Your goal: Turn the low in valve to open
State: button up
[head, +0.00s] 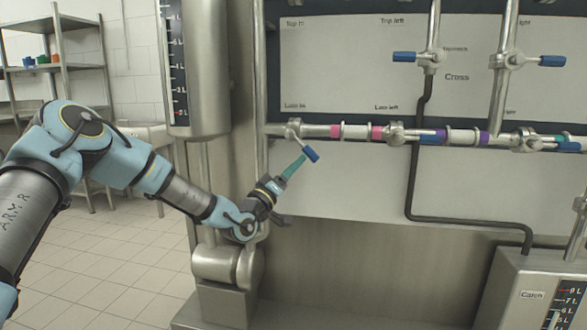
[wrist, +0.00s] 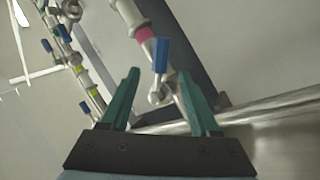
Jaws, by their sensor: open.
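The low in valve (head: 294,128) sits on the lower horizontal pipe, just below the "Low in" label. Its blue-tipped handle (head: 311,153) slants down and right from the pipe, out of line with it. My gripper (head: 300,162) is just below and left of the handle, its green fingers pointing up toward it. In the wrist view my gripper (wrist: 160,75) is open, with a finger on each side. The blue handle (wrist: 160,55) appears between the fingertips there, with its metal joint (wrist: 160,92) below. I cannot tell whether a finger touches it.
Other blue-handled valves (head: 432,136) stand along the same pipe to the right, with pink and purple bands between. A tall gauge cylinder (head: 190,65) stands left of the panel (head: 340,60). A black hose (head: 411,180) runs down the front. A shelf (head: 60,70) is far left.

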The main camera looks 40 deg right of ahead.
aim_at(303, 146)
jog(key=shift+w+a+f+n+p, duration=0.25)
jog(key=shift+n+p, duration=0.25)
jog(key=shift+n, duration=0.2)
jog(key=shift+c, duration=1.4)
jog(key=a+f+n+p, duration=0.1)
jog(key=n+p, duration=0.1)
jog(key=n, duration=0.2)
jog(key=w+a+f+n+t+y+p, duration=0.1)
jog(key=n+p, duration=0.1)
jog(key=n, duration=0.3)
jog(key=a+f+n+p, duration=0.2)
jog(key=n, duration=0.2)
jog(key=shift+w+f+n+t+p, duration=0.1)
jog(key=shift+w+n+t+p, duration=0.2)
jog(key=shift+w+n+p, duration=0.1)
grip_shut()
jog(key=d+r+n+p, duration=0.4)
jog(key=d+p, duration=0.1)
jog(key=d, duration=0.3)
jog(key=shift+s+d+r, duration=0.25)
jog(key=shift+d, duration=0.15)
jog(key=shift+s+d+f+n+t+y+b, duration=0.15)
jog(key=shift+n+t+y+b, duration=0.2)
jog(key=shift+n+b, duration=0.2)
